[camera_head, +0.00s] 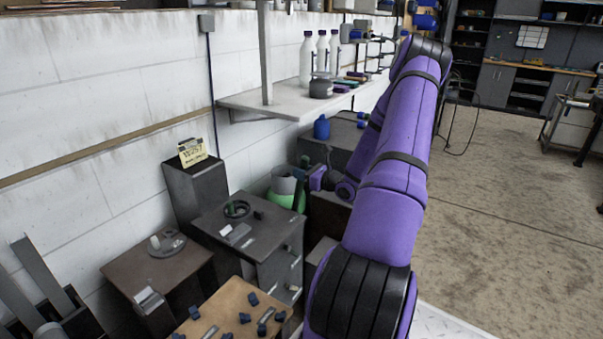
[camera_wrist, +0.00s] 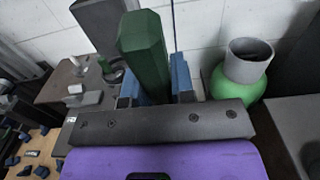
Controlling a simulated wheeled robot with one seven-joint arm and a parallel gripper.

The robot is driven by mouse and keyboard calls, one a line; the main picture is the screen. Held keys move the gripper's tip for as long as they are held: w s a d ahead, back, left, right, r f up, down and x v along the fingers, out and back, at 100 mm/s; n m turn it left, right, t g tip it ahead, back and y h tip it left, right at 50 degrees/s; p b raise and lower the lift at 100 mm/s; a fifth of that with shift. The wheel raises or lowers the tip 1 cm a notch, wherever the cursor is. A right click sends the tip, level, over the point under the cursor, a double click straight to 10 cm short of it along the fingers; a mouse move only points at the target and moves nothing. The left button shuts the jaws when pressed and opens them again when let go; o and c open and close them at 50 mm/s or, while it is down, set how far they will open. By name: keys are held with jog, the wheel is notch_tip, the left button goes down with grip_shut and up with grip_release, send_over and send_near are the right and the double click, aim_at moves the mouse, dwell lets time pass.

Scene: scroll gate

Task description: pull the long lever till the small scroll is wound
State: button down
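A dark green, six-sided lever handle (camera_wrist: 143,58) stands upright in the wrist view, tilted slightly. It also shows as a thin dark bar (camera_head: 299,194) in the head view. My gripper (camera_wrist: 155,90) has its blue fingers on either side of the handle, seemingly touching it. In the head view my gripper (camera_head: 316,180) is at the far end of my purple arm, partly hidden. A small yellowish paper with writing (camera_head: 192,152), perhaps the small scroll, stands unrolled on a tall dark box (camera_head: 196,190). The lever's base is hidden.
A green round vessel with a grey collar (camera_head: 288,197) is close beside the lever; it is right of my gripper in the wrist view (camera_wrist: 240,75). Dark cabinets with a valve wheel (camera_head: 237,209) and a dial (camera_head: 167,243) stand left. A wall shelf (camera_head: 290,101) holds bottles. Floor at right is open.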

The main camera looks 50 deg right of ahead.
jog(key=w+a+g, duration=0.1)
jog(key=w+g, duration=0.4)
jog(key=w, duration=0.8)
jog(key=shift+w+f, duration=0.25)
jog(key=shift+f, duration=0.05)
jog(key=shift+a, duration=0.1)
jog(key=c, duration=1)
grip_release()
jog(key=shift+w+f, duration=0.1)
jog(key=shift+w, duration=0.1)
jog(key=shift+o, duration=0.2)
jog(key=shift+s, duration=0.1)
jog(key=a+v, duration=0.1)
jog(key=v, duration=0.9)
jog(key=shift+s+d+r, duration=0.25)
jog(key=shift+d+r, duration=0.1)
jog(key=shift+d, duration=0.15)
